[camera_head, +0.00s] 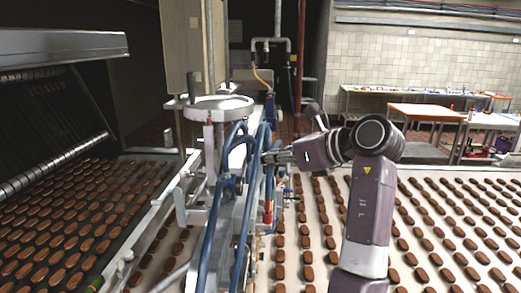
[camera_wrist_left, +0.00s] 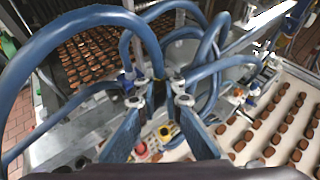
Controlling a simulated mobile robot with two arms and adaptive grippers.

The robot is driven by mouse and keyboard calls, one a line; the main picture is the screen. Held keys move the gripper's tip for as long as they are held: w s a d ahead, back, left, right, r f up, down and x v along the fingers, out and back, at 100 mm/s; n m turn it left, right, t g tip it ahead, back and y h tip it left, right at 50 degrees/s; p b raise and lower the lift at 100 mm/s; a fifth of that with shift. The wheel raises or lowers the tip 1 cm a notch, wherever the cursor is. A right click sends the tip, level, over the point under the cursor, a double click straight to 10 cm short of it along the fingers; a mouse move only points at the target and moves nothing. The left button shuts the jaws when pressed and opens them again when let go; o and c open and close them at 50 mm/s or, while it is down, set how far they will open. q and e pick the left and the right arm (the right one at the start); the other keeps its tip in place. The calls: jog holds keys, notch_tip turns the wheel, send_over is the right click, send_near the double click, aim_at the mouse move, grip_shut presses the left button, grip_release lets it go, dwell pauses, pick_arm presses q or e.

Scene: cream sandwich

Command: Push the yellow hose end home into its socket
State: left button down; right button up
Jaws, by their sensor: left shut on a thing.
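My left gripper (camera_wrist_left: 160,94) is shut on a small, dark, yellowish hose end (camera_wrist_left: 158,104), mostly hidden between its fingers. I cannot make out its tip or how far it sits in a socket. In the head view my left gripper (camera_head: 272,157) reaches leftward to the blue hoses and the machine's rail. The socket cannot be told apart in either view. My right gripper is not in view.
Thick blue hoses (camera_head: 212,230) loop close around the gripper, and also fill the left wrist view (camera_wrist_left: 75,32). Conveyors with rows of brown biscuits (camera_head: 60,225) run on both sides.

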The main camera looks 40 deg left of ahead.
pick_arm(q)
jog(key=f, duration=0.2)
jog(key=d+f+b, duration=0.1)
jog(key=f, duration=0.1)
jog(key=shift+w+d+f, duration=0.15)
jog(key=shift+f, duration=0.75)
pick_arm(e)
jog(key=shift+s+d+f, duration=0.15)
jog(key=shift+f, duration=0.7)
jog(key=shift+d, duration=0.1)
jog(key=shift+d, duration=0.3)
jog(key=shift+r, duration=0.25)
